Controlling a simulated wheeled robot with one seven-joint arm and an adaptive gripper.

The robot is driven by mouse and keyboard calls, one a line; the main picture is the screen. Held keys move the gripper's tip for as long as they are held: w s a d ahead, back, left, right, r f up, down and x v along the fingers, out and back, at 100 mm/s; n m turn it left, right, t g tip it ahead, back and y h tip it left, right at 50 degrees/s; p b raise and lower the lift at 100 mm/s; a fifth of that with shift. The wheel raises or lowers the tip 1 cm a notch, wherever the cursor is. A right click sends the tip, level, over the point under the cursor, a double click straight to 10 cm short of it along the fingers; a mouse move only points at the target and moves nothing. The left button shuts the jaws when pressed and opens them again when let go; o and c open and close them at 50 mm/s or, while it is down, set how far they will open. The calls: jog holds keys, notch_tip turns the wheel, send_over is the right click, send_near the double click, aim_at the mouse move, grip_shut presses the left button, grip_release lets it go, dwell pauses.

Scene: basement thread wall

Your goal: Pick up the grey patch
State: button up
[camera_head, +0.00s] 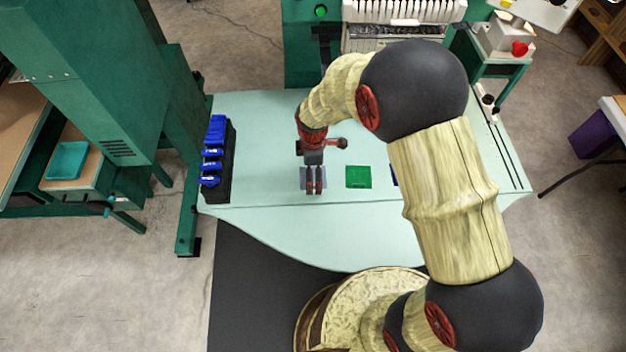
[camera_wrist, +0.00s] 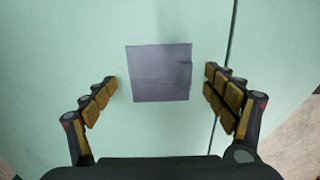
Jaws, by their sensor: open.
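The grey patch (camera_wrist: 160,74) is a flat square lying on the pale green table. In the wrist view it sits between and a little beyond the two fingertips of my gripper (camera_wrist: 161,80), which is open and empty. In the head view the grey patch (camera_head: 305,180) shows only partly, as my gripper (camera_head: 315,186) is over it and hides some of it. I cannot tell from the head view how high above the patch the fingers are.
A green patch (camera_head: 358,177) lies right of the grey one, and a blue piece (camera_head: 395,175) shows partly behind my arm. The table (camera_head: 260,120) is otherwise mostly clear nearby.

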jog(key=c, duration=0.4)
jog(key=c, duration=1.8)
grip_shut()
